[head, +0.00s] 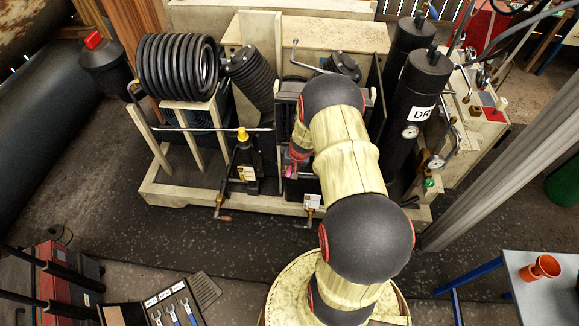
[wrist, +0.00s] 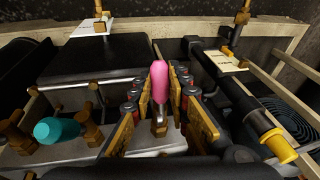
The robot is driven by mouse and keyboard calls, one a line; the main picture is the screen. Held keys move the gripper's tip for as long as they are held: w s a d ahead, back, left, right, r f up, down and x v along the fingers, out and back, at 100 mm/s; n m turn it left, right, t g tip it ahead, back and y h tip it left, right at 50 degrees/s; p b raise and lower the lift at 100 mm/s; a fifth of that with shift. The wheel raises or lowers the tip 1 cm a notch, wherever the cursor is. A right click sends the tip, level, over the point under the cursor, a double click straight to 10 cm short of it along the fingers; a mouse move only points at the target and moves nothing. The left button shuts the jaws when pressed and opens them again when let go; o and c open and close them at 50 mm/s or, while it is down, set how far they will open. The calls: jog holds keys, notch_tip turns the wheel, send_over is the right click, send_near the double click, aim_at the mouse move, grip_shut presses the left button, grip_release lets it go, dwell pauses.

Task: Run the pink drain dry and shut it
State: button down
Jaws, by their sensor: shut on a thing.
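The pink drain handle (wrist: 159,80) stands up between my gripper's fingers in the wrist view, on a metal stem above a grey block. A small bit of pink (head: 291,171) shows in the head view, left of my arm. My gripper (wrist: 161,112) is shut on the pink handle, with one brass-coloured finger on each side. In the head view my gripper (head: 299,152) is mostly hidden behind my arm. The drain's outlet is hidden, and I cannot tell whether anything runs from it.
A teal handle (wrist: 57,130) lies left of my gripper. A yellow-capped black bottle (head: 244,160) stands left of it. Brass fittings with tags (head: 311,202) line the frame's front. A black cylinder marked "DR" (head: 412,105) stands right. A table with an orange cup (head: 541,267) is front right.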

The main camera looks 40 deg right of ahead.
jog(key=shift+r+p, duration=0.35)
jog(key=shift+p, duration=0.05)
jog(key=g+y+p, duration=0.1)
jog(key=p, duration=0.3)
jog(key=shift+w+r, duration=0.15)
jog(key=shift+r, duration=0.25)
jog(key=shift+g+y, duration=0.3)
jog(key=shift+y, duration=0.1)
jog(key=shift+p, duration=0.3)
jog(key=c, duration=1.7)
grip_release()
jog(key=r, duration=0.4)
jog(key=s+d+r, duration=0.1)
jog(key=r, duration=0.2)
jog(key=s+r, duration=0.1)
jog(key=r, duration=0.3)
jog(key=shift+d+r, duration=0.3)
